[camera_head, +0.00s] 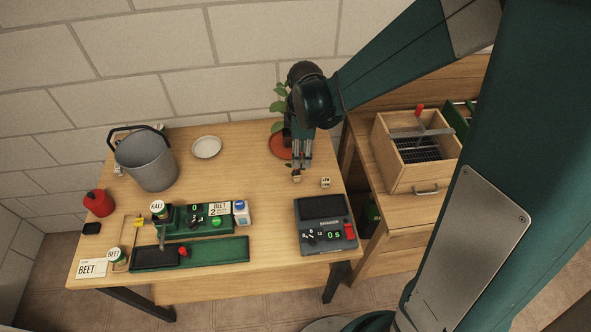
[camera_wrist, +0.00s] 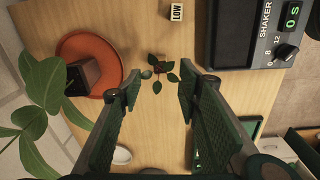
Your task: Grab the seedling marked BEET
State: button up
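A small seedling (camera_wrist: 159,68) with dark green leaves and a reddish centre is on the wooden table (camera_wrist: 185,48), just beyond my fingertips in the wrist view. It shows as a small patch (camera_head: 296,177) below my gripper (camera_head: 300,163) in the head view. No marking on it can be read. My gripper (camera_wrist: 160,90) is open, its pads on either side of the line to the seedling, with nothing between them. BEET is written on a white card (camera_head: 92,268) and a round lid (camera_head: 115,254) at the front left, and on a label (camera_head: 219,208) on the green device.
An orange saucer (camera_wrist: 113,66) with a dark pot and leafy plant stands left of the seedling in the wrist view. A LOW cube (camera_head: 325,182) and a shaker (camera_head: 325,225) are nearby. A grey bucket (camera_head: 149,164) and white plate (camera_head: 206,147) are farther left.

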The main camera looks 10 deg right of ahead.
aim_at(297, 173)
jog(key=shift+n+g, duration=0.3)
jog(key=shift+n, duration=0.5)
jog(key=shift+w+a+f, duration=0.15)
jog(key=shift+a+f, duration=0.05)
jog(key=shift+f, duration=0.45)
jog(key=shift+w+a+f, duration=0.2)
jog(key=shift+a+f, duration=0.05)
jog(key=shift+f, duration=0.4)
jog(key=shift+w+a+f, duration=0.15)
jog(key=shift+a+f, duration=0.05)
jog(key=shift+f, duration=0.45)
jog(key=shift+f, duration=1.25)
jog(key=shift+f, duration=0.1)
jog(key=shift+s+f+b, duration=0.15)
jog(key=shift+f+b, duration=0.25)
jog(key=shift+f, duration=2.15)
jog(key=shift+c, duration=0.7)
jog(key=c, duration=0.7)
